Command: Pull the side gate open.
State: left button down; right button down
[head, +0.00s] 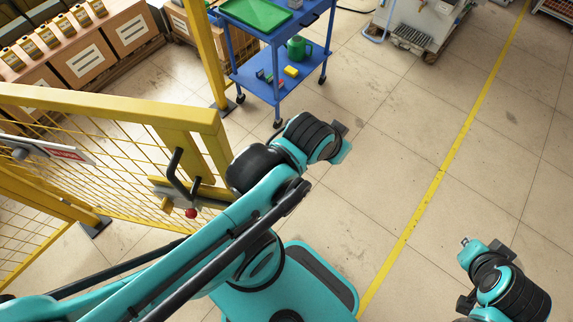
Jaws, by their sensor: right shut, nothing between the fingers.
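The yellow mesh gate (110,108) is at the left of the head view. A black handle (178,172) and a red knob (191,213) are near its right end. That end stands apart from the yellow upright post (217,60) behind it, with floor showing between. My left arm crosses in front of the gate. Its gripper (343,145) is over open floor, right of the handle and clear of it; its fingers are mostly hidden. My right gripper (466,243) is at the lower right, far from the gate, shut and empty.
A blue cart (275,75) with a green tray (255,14) and a green can stands behind the gate's end. Boxes (85,60) line the upper left. Another post foot (95,226) shows below the mesh. Floor is free around the yellow line (440,175).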

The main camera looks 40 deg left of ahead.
aim_at(173, 123)
jog(key=i+l+u, duration=0.1)
jog(key=i+u, duration=0.2)
jog(key=i, duration=0.2)
jog(key=i+l+u, duration=0.25)
jog(key=i, duration=0.25)
jog(key=i+l+u, duration=0.3)
jog(key=i+u, duration=0.15)
jog(key=u, duration=2.3)
